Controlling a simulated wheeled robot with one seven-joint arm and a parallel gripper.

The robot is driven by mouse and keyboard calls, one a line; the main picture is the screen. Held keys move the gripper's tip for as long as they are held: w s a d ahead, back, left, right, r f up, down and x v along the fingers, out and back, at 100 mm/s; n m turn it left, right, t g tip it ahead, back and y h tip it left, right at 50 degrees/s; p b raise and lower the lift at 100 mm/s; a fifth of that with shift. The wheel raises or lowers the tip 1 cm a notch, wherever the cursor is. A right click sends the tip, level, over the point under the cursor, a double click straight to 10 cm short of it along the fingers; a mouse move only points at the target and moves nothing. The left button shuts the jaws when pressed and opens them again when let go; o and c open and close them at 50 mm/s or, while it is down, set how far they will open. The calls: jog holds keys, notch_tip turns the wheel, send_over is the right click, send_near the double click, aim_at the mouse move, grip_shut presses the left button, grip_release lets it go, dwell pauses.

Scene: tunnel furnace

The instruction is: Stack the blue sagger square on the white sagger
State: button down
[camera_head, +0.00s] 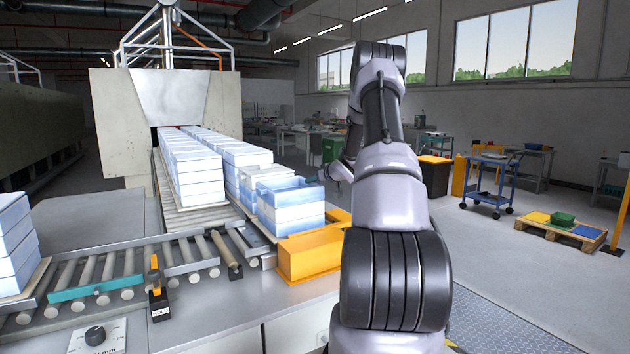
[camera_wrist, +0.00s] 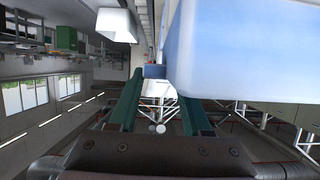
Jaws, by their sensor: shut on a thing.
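The blue sagger (camera_head: 292,190), an open square box, is at the top of the front stack beside the conveyor in the head view. The white sagger (camera_head: 291,213) is directly beneath it, and the two look aligned. I cannot tell whether they touch. My gripper (camera_wrist: 158,85) shows two green fingers in the wrist view. It is shut on the blue sagger (camera_wrist: 250,45), which fills the upper right there and hides part of the right finger. In the head view my arm comes down at the sagger's right side, and the fingertips cannot be made out.
Rows of white and blue saggers (camera_head: 195,180) lead into the furnace (camera_head: 165,95). A yellow-orange box (camera_head: 310,255) stands just in front of the stack. Rollers (camera_head: 120,270) lie at front left, with another stack (camera_head: 12,245) at the left edge.

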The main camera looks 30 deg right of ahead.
jog(key=shift+r, duration=0.1)
jog(key=shift+c, duration=1.4)
grip_release()
jog(key=v, duration=1)
jog(key=shift+s, duration=0.35)
jog(key=shift+r, duration=0.15)
